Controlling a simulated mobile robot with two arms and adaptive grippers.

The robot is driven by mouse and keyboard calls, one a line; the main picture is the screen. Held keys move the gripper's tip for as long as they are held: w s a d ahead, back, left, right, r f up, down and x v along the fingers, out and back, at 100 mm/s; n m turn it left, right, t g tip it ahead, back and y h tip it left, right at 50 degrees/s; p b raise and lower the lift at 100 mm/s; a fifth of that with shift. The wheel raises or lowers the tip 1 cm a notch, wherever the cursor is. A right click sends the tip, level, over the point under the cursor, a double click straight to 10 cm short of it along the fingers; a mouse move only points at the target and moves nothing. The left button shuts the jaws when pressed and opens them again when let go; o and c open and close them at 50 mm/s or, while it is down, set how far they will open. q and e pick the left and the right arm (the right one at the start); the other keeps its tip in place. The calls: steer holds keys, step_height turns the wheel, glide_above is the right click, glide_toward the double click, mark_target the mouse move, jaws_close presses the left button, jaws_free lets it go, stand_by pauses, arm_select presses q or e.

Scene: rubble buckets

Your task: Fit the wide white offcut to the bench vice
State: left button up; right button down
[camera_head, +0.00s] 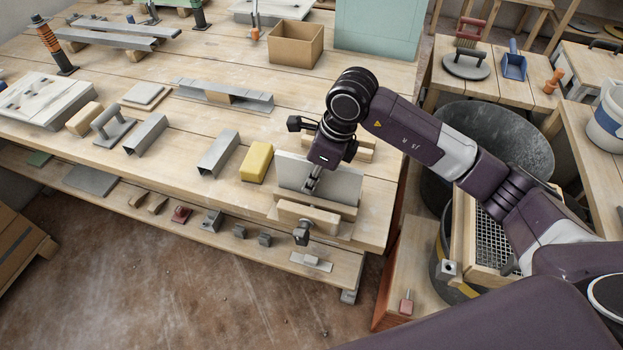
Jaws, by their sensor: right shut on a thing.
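My right gripper (312,184) reaches down from the right and is shut on the wide white offcut (342,184), a flat pale panel standing upright on its long edge. The offcut is at the bench vice, just behind its wooden front jaw (318,217) at the bench's front edge. A wooden piece (363,150) shows behind the offcut, partly hidden by my arm. The offcut's lower edge is hidden by the front jaw, so I cannot tell how deep it sits. My left gripper is not in view.
A yellow block (257,163) lies close left of the offcut. Grey metal channels (218,153) lie farther left on the bench (190,184). A cardboard box (295,45) stands at the back. A large dark tub (500,135) stands right of the bench, beneath my arm.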

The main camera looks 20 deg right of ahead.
steer(key=shift+f, duration=0.2)
steer(key=c, duration=1.9)
jaws_free()
steer(key=shift+r, duration=0.1)
steer(key=v, duration=1.2)
steer(key=shift+d, duration=0.1)
steer(key=shift+s, duration=0.1)
